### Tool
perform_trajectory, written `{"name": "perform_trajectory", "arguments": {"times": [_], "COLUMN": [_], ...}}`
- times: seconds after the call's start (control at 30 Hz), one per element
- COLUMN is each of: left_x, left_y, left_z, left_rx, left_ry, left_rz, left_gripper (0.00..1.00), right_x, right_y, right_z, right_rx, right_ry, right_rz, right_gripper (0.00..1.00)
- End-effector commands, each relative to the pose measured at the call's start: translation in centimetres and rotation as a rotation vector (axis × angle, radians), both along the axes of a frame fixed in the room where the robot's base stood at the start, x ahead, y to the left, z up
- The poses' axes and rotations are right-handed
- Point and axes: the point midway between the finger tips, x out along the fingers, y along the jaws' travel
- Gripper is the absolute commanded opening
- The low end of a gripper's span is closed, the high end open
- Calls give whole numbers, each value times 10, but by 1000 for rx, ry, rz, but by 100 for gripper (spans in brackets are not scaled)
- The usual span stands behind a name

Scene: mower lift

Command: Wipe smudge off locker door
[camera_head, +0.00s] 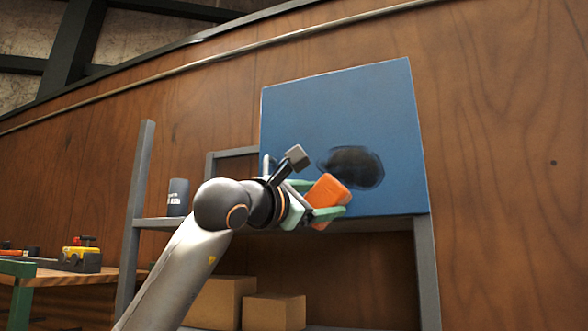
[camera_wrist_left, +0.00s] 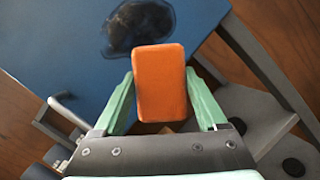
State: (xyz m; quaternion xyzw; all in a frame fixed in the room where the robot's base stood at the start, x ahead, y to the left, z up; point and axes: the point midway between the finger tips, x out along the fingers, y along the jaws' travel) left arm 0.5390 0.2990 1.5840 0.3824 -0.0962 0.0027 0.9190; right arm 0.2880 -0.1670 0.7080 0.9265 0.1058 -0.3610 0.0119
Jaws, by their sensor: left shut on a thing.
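The blue locker door (camera_head: 310,105) faces me in the head view and stands on a grey shelf. A dark smudge (camera_head: 355,167) covers its lower right middle. The smudge also shows in the left wrist view (camera_wrist_left: 140,25), just beyond the orange block. My left gripper (camera_head: 322,200) has green fingers and is shut on the orange sponge-like block (camera_head: 329,187). The block is in front of the door, just left of and below the smudge in the head view. I cannot tell whether it touches the door. My right gripper is not in view.
A grey shelf rack (camera_head: 427,270) carries the locker, with a dark cup (camera_head: 178,197) on its left side. Cardboard boxes (camera_head: 274,312) stand below. A workbench (camera_head: 75,279) with tools is at far left. A handle (camera_wrist_left: 68,112) sticks out from the door's left side.

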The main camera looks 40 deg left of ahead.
Motion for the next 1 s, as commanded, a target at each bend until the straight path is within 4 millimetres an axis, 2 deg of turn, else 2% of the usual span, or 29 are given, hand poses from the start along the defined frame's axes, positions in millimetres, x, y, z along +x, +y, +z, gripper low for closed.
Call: {"name": "perform_trajectory", "arguments": {"times": [0.03,0.1,0.2,0.3,0.47,0.8,1.0], "left_x": [-10,-21,-32,-36,-29,5,17], "left_y": [8,17,25,29,32,39,42], "left_z": [21,40,58,65,68,69,67], "left_rx": [3,10,18,22,24,24,26], "left_ry": [-29,-58,-83,-93,-93,-93,-96], "left_rz": [11,24,27,28,28,27,28], "left_gripper": [30,30,30,30,30,30,30], "right_x": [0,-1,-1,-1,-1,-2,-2], "right_y": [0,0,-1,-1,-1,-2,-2], "right_z": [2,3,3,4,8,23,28], "right_rx": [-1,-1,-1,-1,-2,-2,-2], "right_ry": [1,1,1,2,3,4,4], "right_rz": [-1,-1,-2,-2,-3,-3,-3], "right_gripper": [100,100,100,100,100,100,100]}}
